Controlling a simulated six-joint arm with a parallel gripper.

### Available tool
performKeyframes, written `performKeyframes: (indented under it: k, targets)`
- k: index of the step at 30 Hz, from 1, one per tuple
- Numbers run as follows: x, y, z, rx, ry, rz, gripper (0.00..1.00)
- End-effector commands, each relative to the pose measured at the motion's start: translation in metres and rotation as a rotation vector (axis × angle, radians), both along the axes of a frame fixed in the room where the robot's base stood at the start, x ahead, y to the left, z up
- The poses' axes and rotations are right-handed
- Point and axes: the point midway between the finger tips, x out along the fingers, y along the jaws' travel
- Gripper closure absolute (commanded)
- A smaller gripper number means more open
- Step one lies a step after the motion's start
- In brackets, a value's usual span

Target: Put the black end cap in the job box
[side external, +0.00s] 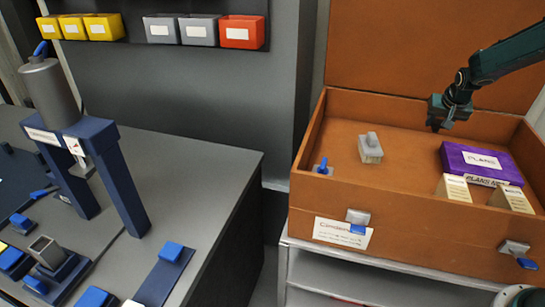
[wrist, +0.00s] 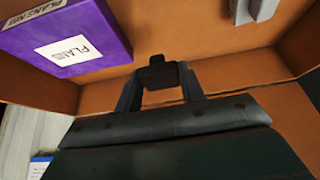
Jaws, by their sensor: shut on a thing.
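My gripper (side external: 436,124) is over the orange-brown job box (side external: 385,208), inside its rim line, towards the back right of the middle. In the wrist view my gripper (wrist: 158,78) is shut on the small black end cap (wrist: 156,72), which sits between the fingertips above the box floor. In the side view the cap is dark against the dark fingers and cannot be told apart from them. The box lid is raised at the back.
In the box are a purple PLANS box (side external: 466,165), beige blocks (side external: 455,188), a grey translucent block (side external: 370,148) and a small blue-topped part (side external: 322,166). The floor's middle is clear. A grey bench (side external: 215,180) with a blue press (side external: 115,180) stands left, below coloured bins (side external: 241,32).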

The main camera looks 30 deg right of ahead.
Motion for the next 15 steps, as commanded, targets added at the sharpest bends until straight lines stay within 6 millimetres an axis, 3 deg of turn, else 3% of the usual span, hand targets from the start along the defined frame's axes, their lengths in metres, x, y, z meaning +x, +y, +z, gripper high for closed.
performKeyframes:
  k: [9,15]
  targets:
    - [-0.001,0.0,-0.063,0.002,0.003,0.001,0.82]
    - [0.0,0.0,-0.091,0.001,0.001,0.0,0.82]
